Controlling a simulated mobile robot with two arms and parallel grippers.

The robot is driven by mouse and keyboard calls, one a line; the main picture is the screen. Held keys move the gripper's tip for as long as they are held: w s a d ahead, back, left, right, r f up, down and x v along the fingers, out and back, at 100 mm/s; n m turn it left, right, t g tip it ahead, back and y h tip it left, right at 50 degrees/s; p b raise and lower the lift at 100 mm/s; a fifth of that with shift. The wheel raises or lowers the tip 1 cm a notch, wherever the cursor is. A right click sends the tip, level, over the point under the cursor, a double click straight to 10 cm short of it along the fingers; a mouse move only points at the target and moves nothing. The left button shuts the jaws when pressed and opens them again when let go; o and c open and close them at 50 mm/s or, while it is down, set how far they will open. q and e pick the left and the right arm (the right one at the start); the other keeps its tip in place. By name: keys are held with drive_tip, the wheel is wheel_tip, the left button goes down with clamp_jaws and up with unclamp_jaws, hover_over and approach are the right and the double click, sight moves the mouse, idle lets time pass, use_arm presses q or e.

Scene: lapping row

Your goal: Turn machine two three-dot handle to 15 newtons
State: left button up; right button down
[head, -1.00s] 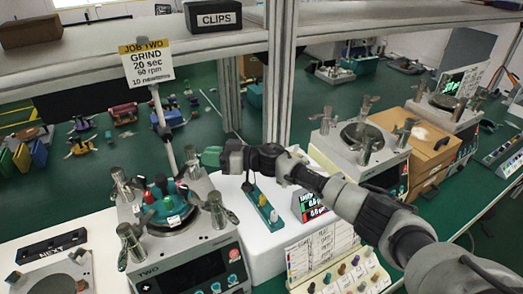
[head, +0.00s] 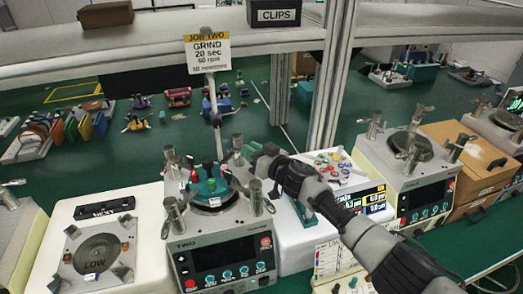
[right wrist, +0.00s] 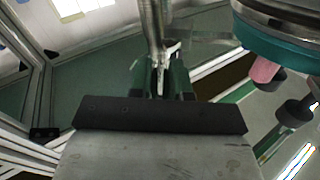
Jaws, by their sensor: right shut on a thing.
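Machine two (head: 222,248), a grey box labelled TWO, stands left of centre in the head view. Several metal handles rise around its teal holder (head: 212,188). My right gripper (head: 253,152) is at the back right handle (head: 237,147), coming from the right. In the right wrist view, the green fingertips (right wrist: 161,82) are shut on the lower end of a metal handle (right wrist: 153,25). The teal holder (right wrist: 262,45) hangs at the upper right there. The handle's dots cannot be made out. My left gripper is not in view.
A sign (head: 207,54) above the machine reads JOB TWO, GRIND, 20 sec, 60 rpm and seemingly 10 newtons. A LOW plate (head: 97,254) lies to the left. A white stand with a lit display (head: 370,203) is right of the machine, partly behind my arm.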

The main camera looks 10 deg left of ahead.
drive_tip(key=c, duration=1.1)
unclamp_jaws()
drive_tip(key=shift+d, duration=0.1)
drive_tip(key=v, duration=1)
drive_tip(key=shift+s+d, duration=0.15)
drive_tip(key=shift+d, duration=0.2)
drive_tip(key=shift+f, duration=0.1)
